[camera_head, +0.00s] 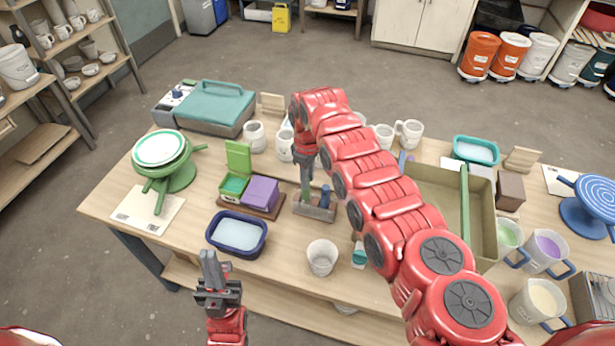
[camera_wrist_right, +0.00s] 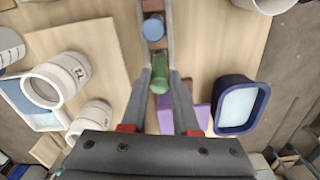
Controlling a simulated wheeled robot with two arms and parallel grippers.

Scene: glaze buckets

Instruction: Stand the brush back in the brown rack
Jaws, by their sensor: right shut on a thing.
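The brush (camera_head: 306,184) is green and roughly upright, at the left end of the brown rack (camera_head: 314,213). My right gripper (camera_head: 305,164) points down from above and is shut on the brush. In the right wrist view the green end of the brush (camera_wrist_right: 160,82) shows between the fingertips. The rack (camera_wrist_right: 155,43) runs behind it there, with a blue round-topped item (camera_wrist_right: 152,27) in it. I cannot tell whether the brush's lower end rests in the rack. My left gripper (camera_head: 210,262) is empty in front of the table, its fingers close together.
A purple block (camera_head: 261,193) and green box (camera_head: 233,186) stand left of the rack. A blue tub (camera_head: 236,236), a white cup (camera_head: 322,257) and a large tray (camera_head: 436,187) are nearby. White mugs (camera_head: 284,145) stand behind. Some tabletop before the rack is bare.

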